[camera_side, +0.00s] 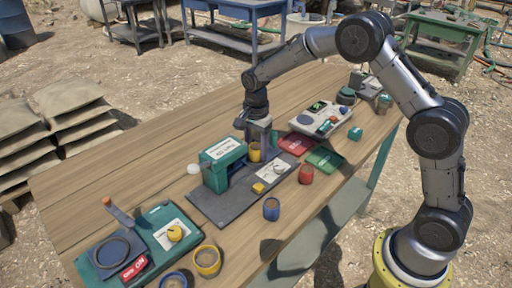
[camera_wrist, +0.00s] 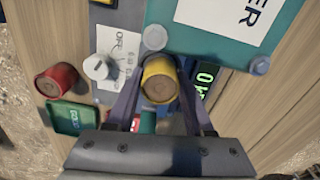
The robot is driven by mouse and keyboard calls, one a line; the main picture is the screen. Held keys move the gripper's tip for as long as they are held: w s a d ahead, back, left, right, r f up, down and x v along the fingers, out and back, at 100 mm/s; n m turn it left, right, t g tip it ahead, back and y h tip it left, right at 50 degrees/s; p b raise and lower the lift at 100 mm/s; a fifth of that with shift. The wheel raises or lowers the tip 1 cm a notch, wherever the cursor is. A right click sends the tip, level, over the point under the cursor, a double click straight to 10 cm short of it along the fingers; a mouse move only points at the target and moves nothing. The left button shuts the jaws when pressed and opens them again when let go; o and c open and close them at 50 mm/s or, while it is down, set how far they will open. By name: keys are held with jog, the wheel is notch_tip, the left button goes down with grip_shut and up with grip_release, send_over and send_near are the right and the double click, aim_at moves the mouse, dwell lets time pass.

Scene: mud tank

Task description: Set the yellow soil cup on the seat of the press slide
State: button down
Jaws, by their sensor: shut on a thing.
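The yellow soil cup (camera_side: 255,152) is held between the fingers of my gripper (camera_side: 259,143), just right of the green press (camera_side: 222,165) and above its dark base plate (camera_side: 217,208). In the wrist view the cup (camera_wrist: 160,82) appears between the two fingers of my gripper (camera_wrist: 160,95), with its brown top facing the camera. The green press housing (camera_wrist: 205,32) is close beside it there. The slide's seat cannot be made out clearly; the press, cup and gripper cover that area. I cannot tell whether the cup touches anything below.
A red cup (camera_side: 306,174) and a blue cup (camera_side: 271,208) stand right of the base plate. A switch panel (camera_side: 272,170) is on the plate. Red (camera_side: 293,148) and green (camera_side: 325,159) trays lie behind. A teal station (camera_side: 160,235) is front left. Bare wood lies at left.

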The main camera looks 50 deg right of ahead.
jog(key=shift+f, duration=0.3)
grip_release()
dwell(0.3)
jog(key=shift+r, duration=3.8)
